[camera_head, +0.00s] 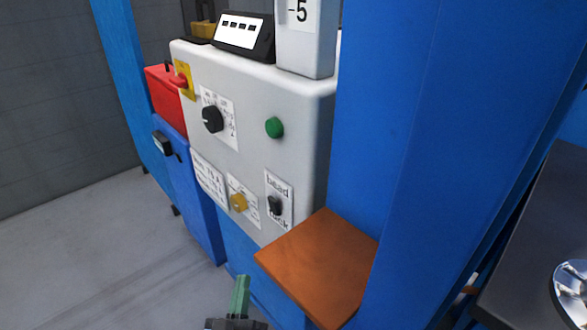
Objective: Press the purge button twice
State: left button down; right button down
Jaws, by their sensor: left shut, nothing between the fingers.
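A round green button (274,127) sticks out of the front of the pale grey control box (300,165), on its upper right. No label beside it can be read, so I cannot tell from print that it is the purge button. My left gripper (241,281) is at the bottom edge of the view, its greenish fingers shut together and pointing up. It is below the box and well apart from the green button, with nothing visible in it. My right gripper is not in view.
The box also carries a black rotary knob (212,119), a yellow knob (239,203), a black toggle switch (275,205) and a red-handled switch (180,80). A brown shelf (318,262) juts out below right. A blue column (395,120) stands right. Open floor (90,255) lies left.

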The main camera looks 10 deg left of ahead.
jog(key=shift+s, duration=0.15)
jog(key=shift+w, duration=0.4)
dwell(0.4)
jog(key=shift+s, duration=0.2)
